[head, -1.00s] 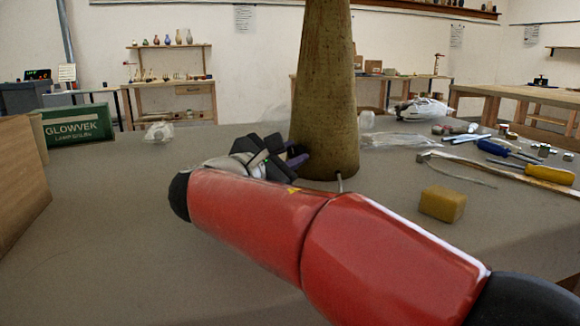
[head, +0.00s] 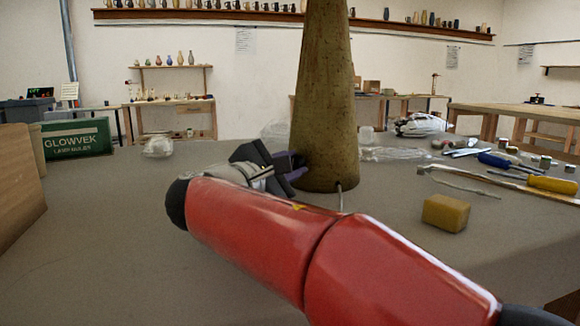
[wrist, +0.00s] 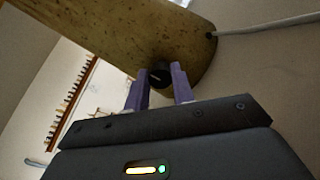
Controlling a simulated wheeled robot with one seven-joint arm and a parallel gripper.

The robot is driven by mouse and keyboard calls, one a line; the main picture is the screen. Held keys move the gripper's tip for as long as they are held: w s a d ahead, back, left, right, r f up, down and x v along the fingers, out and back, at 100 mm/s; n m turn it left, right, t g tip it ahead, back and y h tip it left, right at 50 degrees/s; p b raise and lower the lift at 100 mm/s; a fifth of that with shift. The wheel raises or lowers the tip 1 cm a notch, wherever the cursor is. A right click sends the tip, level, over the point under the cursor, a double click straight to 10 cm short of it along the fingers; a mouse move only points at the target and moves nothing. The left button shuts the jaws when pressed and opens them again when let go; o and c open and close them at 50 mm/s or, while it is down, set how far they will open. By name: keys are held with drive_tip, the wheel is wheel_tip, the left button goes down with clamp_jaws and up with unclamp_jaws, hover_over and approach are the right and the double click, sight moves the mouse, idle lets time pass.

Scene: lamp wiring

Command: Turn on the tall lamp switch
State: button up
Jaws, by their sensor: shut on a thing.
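The tall lamp's tapered mottled brown-yellow body (head: 326,110) stands upright on the table in the head view; its top is cut off. In the wrist view the lamp body (wrist: 120,32) runs across the top, with a round black switch knob (wrist: 160,74) low on its side. My gripper (wrist: 162,84) has its purple fingers on either side of the knob, shut on it. In the head view my gripper (head: 295,164) reaches the lamp's left side near the base, and the knob is hidden there. A pale cord (wrist: 265,24) leaves a hole near the lamp's foot.
A yellow block (head: 445,213) lies right of my red arm. Screwdrivers, including a yellow-handled one (head: 553,185), and small parts lie further right. A green Glowvek box (head: 77,139) and a brown board (head: 18,185) stand at left. The left front tabletop (head: 110,240) is clear.

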drive_tip(key=o, duration=1)
drive_tip(key=shift+s, duration=0.1)
drive_tip(key=v, duration=0.7)
drive_tip(key=shift+s+a, duration=0.25)
drive_tip(key=shift+a, duration=0.05)
